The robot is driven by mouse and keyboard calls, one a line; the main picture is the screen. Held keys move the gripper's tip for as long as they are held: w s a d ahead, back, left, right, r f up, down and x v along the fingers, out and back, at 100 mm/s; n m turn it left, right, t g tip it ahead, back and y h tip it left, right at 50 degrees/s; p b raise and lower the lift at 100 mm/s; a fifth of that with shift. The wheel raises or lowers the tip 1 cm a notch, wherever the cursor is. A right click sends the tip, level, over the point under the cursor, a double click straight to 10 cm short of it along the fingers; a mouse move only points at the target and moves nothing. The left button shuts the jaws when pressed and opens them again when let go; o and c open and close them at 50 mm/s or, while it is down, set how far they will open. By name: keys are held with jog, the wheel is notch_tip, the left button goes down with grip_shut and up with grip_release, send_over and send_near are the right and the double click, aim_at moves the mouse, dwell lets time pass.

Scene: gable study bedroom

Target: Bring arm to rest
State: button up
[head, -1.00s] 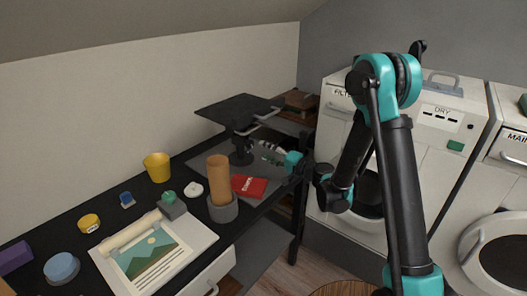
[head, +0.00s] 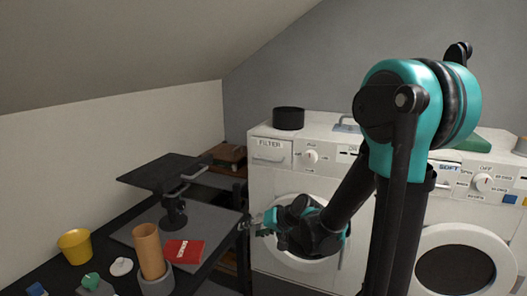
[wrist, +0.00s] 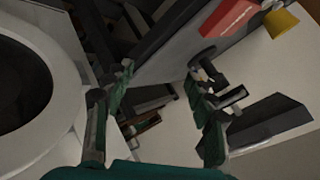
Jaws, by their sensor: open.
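My gripper (head: 256,223) is at the right edge of the dark desk in the head view, in front of the washing machine. In the wrist view my gripper (wrist: 160,95) has its two green-padded fingers spread apart with nothing between them. My arm is bent, with its teal elbow high at the right of the head view. The red booklet (head: 183,251) lies on the desk to the left of my gripper, apart from it. The black flat-topped stand (head: 160,169) rises behind the booklet.
A white washing machine (head: 270,176) stands close behind my arm, with a black pot (head: 289,117) on top. A second machine (head: 485,216) is at the right. The desk holds a brown cylinder in a grey cup (head: 156,284) and a yellow cup (head: 75,246).

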jog(key=s+d+f+h, duration=0.2)
jog(key=s+d+h, duration=0.2)
jog(key=s+d, duration=0.4)
jog(key=s+d+f+m+g+h, duration=0.1)
jog(key=s+d+f+h, duration=0.2)
jog(key=s+d, duration=0.4)
jog(key=d+h, duration=0.1)
jog(key=d, duration=0.7)
jog(key=shift+s+f+h, duration=0.3)
jog(key=shift+s+h, duration=0.05)
jog(key=shift+h, duration=0.05)
